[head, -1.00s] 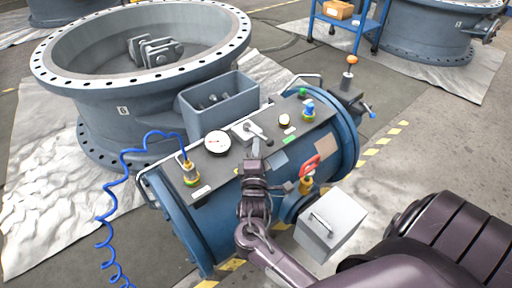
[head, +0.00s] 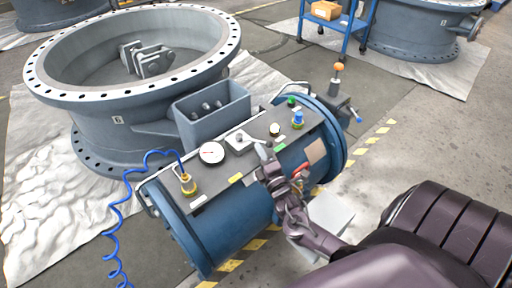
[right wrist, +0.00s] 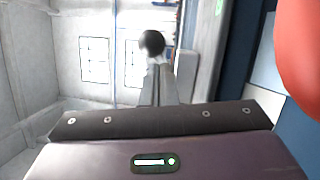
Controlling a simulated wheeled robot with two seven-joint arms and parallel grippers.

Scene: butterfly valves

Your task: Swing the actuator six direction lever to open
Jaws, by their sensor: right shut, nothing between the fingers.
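The direction lever sits on a small silver plate (head: 239,141) on top of the blue actuator cylinder (head: 222,222). The blue valve body beside it carries a small number plate. My right gripper (head: 262,148) reaches in from the lower right, its fingertips just right of the silver plate. They overlap the lever's handle side in the head view, so its exact angle is unclear. In the right wrist view a black ball knob (right wrist: 151,43) shows just beyond the shut fingers (right wrist: 161,82); contact cannot be told. My left gripper is out of view.
The white gauge (head: 211,153), yellow fitting with blue coiled hose (head: 188,184), blue knob (head: 298,119) and green knob (head: 291,101) stand on the panel. Open floor lies right.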

